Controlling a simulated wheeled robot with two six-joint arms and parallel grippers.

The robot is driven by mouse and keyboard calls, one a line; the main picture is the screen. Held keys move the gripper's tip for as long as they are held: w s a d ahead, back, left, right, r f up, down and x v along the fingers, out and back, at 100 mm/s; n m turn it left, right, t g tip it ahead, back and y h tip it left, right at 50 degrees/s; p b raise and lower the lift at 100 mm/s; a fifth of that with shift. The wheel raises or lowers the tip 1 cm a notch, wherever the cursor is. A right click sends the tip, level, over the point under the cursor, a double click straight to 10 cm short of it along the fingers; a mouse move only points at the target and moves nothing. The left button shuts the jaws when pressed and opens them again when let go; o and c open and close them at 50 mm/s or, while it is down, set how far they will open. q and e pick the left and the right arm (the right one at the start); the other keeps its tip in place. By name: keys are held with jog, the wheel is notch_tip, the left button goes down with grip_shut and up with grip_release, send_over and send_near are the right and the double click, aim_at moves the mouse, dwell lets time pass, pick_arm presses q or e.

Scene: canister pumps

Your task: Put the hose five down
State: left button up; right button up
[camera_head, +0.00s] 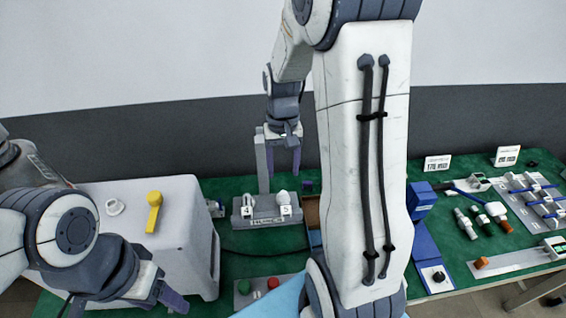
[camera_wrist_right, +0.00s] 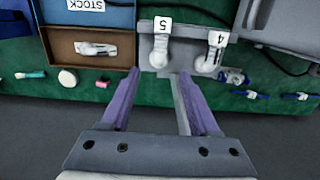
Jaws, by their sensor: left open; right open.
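The white hose end five (camera_head: 282,197) sits in the grey holder (camera_head: 265,221) at the slot labelled 5. It also shows in the right wrist view (camera_wrist_right: 159,52), just beyond my fingertips. The hose end four (camera_head: 248,199) sits beside it at the slot labelled 4, and shows in the right wrist view (camera_wrist_right: 209,61). My right gripper (camera_head: 285,170) is open and empty, above and behind the holder; its two purple fingers (camera_wrist_right: 158,74) frame the area just short of hose five. My left gripper (camera_head: 128,305) is open at the lower left, partly cut off by the frame.
In the wrist view, a brown tray (camera_wrist_right: 60,50) and a blue STOCK bin (camera_wrist_right: 85,14) lie left of hose five. My right arm hides the table's middle in the head view.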

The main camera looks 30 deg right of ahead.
jog(key=s+a+r+n, duration=0.2)
jog(key=s+a+n, duration=0.1)
jog(key=a, duration=0.5)
jog(key=s+a+r+n, duration=0.2)
jog(key=a+r+n, duration=0.1)
jog(key=a, duration=0.4)
jog(key=s+a+n, duration=0.6)
jog(key=s+a, duration=0.2)
jog(key=s, duration=0.5)
jog(key=shift+a+r+n+t+y, duration=0.25)
jog(key=shift+a+n+t+y, duration=0.05)
jog(key=shift+t, duration=0.1)
